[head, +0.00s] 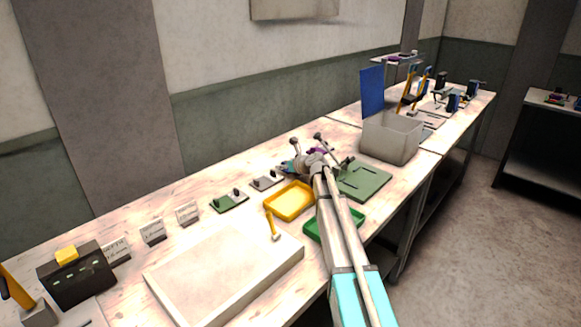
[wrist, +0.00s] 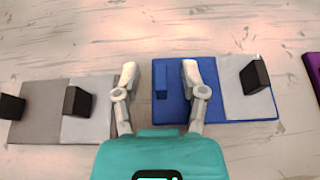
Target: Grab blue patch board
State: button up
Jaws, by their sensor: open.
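The blue patch board (wrist: 172,108) lies flat on the table in the wrist view, right of the middle. It has a blue raised block on its left part and a light grey plate with a black block on its right part. My gripper (wrist: 160,74) is open and empty. Its right finger is over the left half of the blue board and its left finger is over the gap beside the grey board. In the head view my gripper (head: 319,148) is over the bench, and I cannot make out the blue board there.
A grey patch board (wrist: 38,115) lies left of the blue one, and a purple edge (wrist: 314,70) shows at the right. In the head view, yellow (head: 290,201) and green (head: 312,228) trays, a green mat (head: 366,183) and a grey bin (head: 391,138) stand nearby.

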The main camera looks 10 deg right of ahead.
grip_shut()
jog(key=shift+r, duration=0.15)
dwell(0.4)
notch_tip(320, 180, up, 10)
jog(key=p, duration=1)
dwell(0.5)
